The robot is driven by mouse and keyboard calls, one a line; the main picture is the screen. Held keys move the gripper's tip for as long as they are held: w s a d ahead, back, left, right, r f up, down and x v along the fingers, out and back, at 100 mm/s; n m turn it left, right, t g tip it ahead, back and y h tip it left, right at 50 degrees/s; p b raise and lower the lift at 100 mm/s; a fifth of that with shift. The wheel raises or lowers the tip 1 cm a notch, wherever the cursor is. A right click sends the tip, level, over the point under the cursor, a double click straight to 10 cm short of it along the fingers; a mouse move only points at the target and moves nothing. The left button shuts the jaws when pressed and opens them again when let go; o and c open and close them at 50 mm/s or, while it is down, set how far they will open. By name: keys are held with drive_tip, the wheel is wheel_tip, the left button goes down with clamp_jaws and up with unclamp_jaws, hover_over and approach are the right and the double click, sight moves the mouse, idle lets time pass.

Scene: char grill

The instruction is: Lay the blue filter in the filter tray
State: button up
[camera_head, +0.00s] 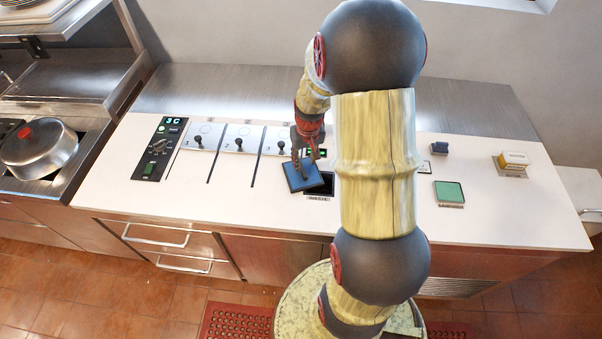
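The blue filter (301,180) is a flat blue square near the middle of the white counter, turned a little askew. It overlaps the left edge of a dark square (321,188) with a label in front that seems to read "WASTE". My gripper (304,158) points down right over the filter, with its fingers at the filter's upper middle. The fingertips are too small to tell whether they grip it, and I cannot tell whether the filter rests on the counter or hangs just above. I cannot make out a filter tray; my arm hides part of the counter right of the filter.
A black control panel (157,149) and several white panels with black knobs (198,143) line the counter's left. To the right are a green pad (449,192), a small dark block (439,148) and a yellow-white box (513,161).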

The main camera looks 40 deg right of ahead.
sight(303, 169)
drive_tip(key=f, duration=0.3)
drive_tip(key=w+f, duration=0.1)
drive_tip(key=f, duration=0.1)
drive_tip(key=shift+b, duration=0.35)
drive_tip(key=shift+r, duration=0.1)
drive_tip(key=shift+c, duration=0.4)
drive_tip(key=shift+s, duration=0.1)
drive_tip(key=c, duration=0.7)
clamp_jaws()
